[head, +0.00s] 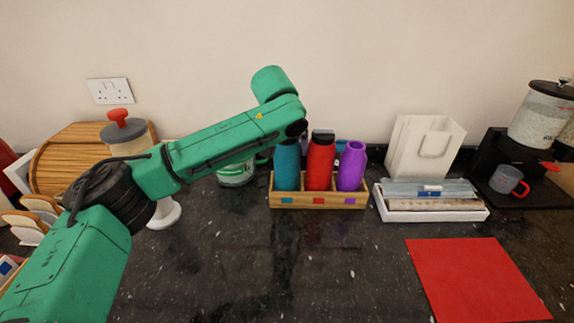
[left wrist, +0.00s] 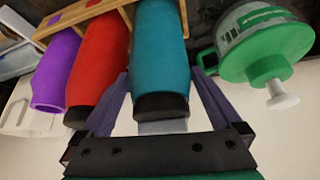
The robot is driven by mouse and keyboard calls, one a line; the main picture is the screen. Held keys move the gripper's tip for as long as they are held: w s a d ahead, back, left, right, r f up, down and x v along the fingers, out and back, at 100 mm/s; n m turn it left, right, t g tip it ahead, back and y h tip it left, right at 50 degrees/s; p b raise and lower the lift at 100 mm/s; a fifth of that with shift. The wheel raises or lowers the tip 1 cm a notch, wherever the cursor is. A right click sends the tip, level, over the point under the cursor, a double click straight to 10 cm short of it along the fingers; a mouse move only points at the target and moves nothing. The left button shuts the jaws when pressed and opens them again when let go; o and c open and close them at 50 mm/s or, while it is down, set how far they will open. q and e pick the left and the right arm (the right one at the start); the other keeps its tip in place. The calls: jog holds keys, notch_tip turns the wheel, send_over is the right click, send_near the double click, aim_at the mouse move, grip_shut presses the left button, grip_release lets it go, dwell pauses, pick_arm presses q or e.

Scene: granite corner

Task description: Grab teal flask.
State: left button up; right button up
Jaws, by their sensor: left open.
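The teal flask (head: 286,168) stands upright in the left compartment of a wooden rack (head: 318,201). My left arm reaches over from the left and hides the flask's top in the head view. In the left wrist view, which looks upside down, the teal flask (left wrist: 160,50) shows with its black cap toward my left gripper (left wrist: 160,74). The gripper is open, with one purple-grey finger on each side of the flask's capped end. Gaps seem to show beside it; contact is not clear. My right gripper is not in view.
A red flask (head: 320,165) and a purple flask (head: 351,167) fill the other compartments. A green-and-clear container (head: 236,173) stands left of the rack. A white tray (head: 432,213) sits to the right. The dark counter in front is clear, apart from a red mat (head: 475,280).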

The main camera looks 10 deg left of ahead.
pick_arm(q)
jog(key=shift+w+f, duration=0.1)
jog(key=shift+f, duration=0.1)
jog(key=c, duration=1.4)
jog(key=shift+r, duration=0.1)
grip_shut()
jog(key=shift+r, duration=0.1)
